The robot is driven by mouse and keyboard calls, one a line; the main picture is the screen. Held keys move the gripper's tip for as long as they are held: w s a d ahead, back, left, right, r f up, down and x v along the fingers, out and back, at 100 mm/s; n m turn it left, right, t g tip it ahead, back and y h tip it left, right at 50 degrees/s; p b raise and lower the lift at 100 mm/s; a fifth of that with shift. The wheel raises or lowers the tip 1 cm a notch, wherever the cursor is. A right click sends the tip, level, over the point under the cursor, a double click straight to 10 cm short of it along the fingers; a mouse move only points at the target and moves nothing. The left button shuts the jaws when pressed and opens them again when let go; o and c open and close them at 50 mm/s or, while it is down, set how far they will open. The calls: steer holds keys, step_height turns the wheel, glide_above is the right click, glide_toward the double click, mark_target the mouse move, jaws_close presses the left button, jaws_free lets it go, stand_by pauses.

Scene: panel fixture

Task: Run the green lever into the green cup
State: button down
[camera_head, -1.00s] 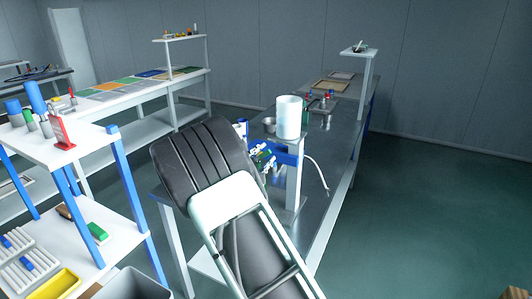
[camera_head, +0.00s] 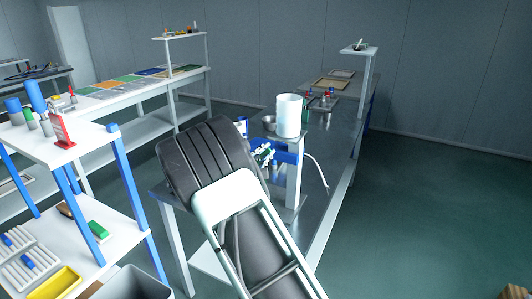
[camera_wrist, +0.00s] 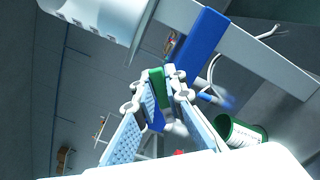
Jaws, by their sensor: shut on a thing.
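The green lever (camera_wrist: 157,88) shows as a small green piece between my fingertips in the wrist view. My gripper (camera_wrist: 159,76) is shut on it. The green cup (camera_wrist: 241,132) is in the wrist view, to the right of my fingers and apart from them. In the head view my gripper (camera_head: 264,154) is small, beside a blue fixture arm (camera_head: 286,147). My own arm covers part of this area, and I cannot make out the lever there.
The blue arm meets a pale post (camera_head: 294,180). A white cylinder (camera_head: 288,116) stands above it, close to my gripper. A metal bench (camera_head: 325,150) runs behind. A thin white cable hangs at right.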

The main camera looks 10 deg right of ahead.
steer(key=n, duration=0.1)
steer(key=r+n+p, duration=0.1)
steer(key=n, duration=0.1)
steer(key=w+a+n, duration=0.1)
steer(key=shift+a+r+n, duration=0.1)
steer(key=shift+r+n, duration=0.05)
steer(key=shift+n, duration=0.15)
steer(key=shift+w+a+r+n+p, duration=0.1)
steer(key=shift+a+n+p, duration=0.1)
steer(key=shift+n+p, duration=0.3)
steer(key=shift+w+a+r+n+p, duration=0.1)
steer(key=shift+a+n+p, duration=0.1)
steer(key=shift+n, duration=0.5)
steer(key=shift+w+a+n+p, duration=0.2)
steer(key=shift+n+p, duration=0.15)
steer(key=shift+n, duration=0.35)
steer(key=shift+w+a+n+p, duration=0.1)
steer(key=shift+a+n+p, duration=0.15)
steer(key=shift+n, duration=0.45)
steer(key=shift+f, duration=0.1)
steer(key=c, duration=2)
jaws_free()
steer(key=shift+o, duration=0.2)
